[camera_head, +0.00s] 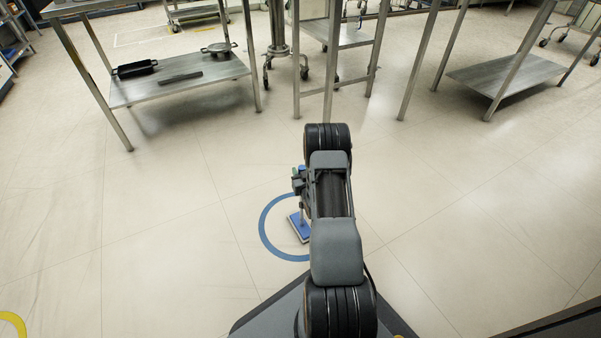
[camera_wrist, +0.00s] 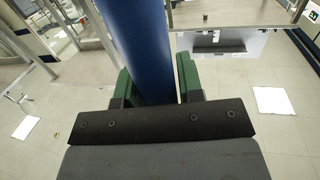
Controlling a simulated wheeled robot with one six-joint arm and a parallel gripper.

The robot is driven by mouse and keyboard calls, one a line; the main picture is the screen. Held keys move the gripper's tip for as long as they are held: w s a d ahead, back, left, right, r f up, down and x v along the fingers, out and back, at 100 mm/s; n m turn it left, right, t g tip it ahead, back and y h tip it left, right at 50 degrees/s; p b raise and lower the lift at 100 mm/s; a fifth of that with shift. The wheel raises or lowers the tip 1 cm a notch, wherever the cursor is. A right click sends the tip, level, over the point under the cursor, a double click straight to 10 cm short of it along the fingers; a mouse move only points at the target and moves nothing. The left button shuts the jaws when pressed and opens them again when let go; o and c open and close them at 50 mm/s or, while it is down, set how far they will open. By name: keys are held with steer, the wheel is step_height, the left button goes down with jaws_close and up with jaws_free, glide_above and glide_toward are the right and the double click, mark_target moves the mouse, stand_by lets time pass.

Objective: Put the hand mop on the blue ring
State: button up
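The blue ring (camera_head: 263,228) is marked on the pale floor in front of my base; its right part is hidden behind my arm. The hand mop (camera_head: 299,229) has a flat blue head with a pale lower edge, which appears within the ring's outline, left of my arm. I cannot tell whether it touches the floor. My gripper (camera_head: 299,180) is above the head, partly hidden by the arm. In the wrist view, the green finger pads of my gripper (camera_wrist: 156,82) close on both sides of the mop's thick blue handle (camera_wrist: 138,38).
A steel table (camera_head: 185,83) with pans on its lower shelf stands at the back left. More steel stands (camera_head: 347,35) and a shelf (camera_head: 508,75) are at the back. The floor around the blue ring is clear.

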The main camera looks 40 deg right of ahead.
steer(key=o, duration=0.3)
